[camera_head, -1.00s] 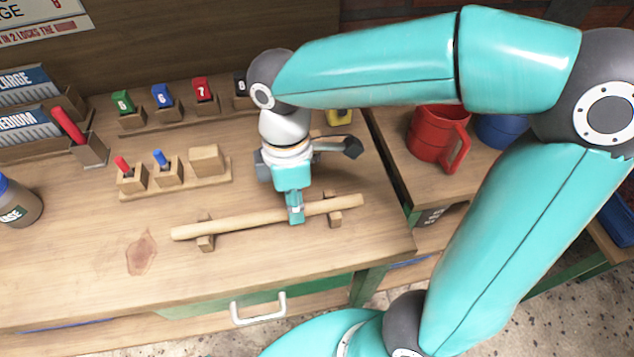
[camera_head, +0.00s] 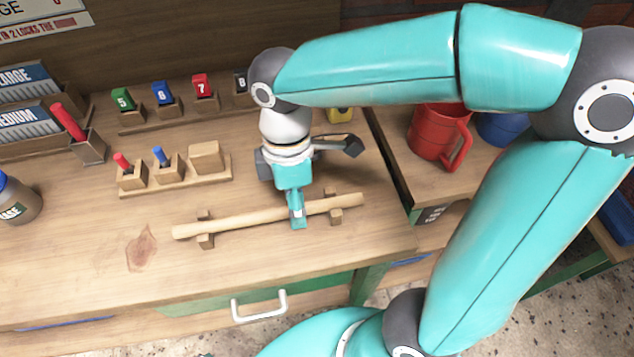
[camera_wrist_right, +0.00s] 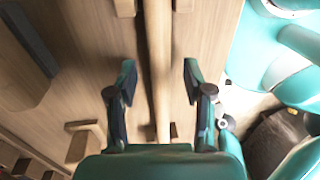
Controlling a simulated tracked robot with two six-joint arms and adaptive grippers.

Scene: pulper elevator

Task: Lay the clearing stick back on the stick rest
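The clearing stick (camera_head: 250,219), a long pale wooden rod, lies level across the two small wooden blocks of the stick rest (camera_head: 206,241). Parts of each block show on both sides of it. My right gripper (camera_head: 297,215) is over the stick's middle, pointing down. In the right wrist view the stick (camera_wrist_right: 159,60) runs between the two spread fingers of my right gripper (camera_wrist_right: 158,82), with a gap on each side. In the head view the near finger hides a short piece of the stick. My left gripper is not in view.
Behind stand a small rack with red and blue pegs (camera_head: 205,157) and numbered coloured tags (camera_head: 163,95). A bottle (camera_head: 18,200) is at the left edge. A red mug (camera_head: 437,135) stands on the right-hand surface. The bench left of the stick is clear.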

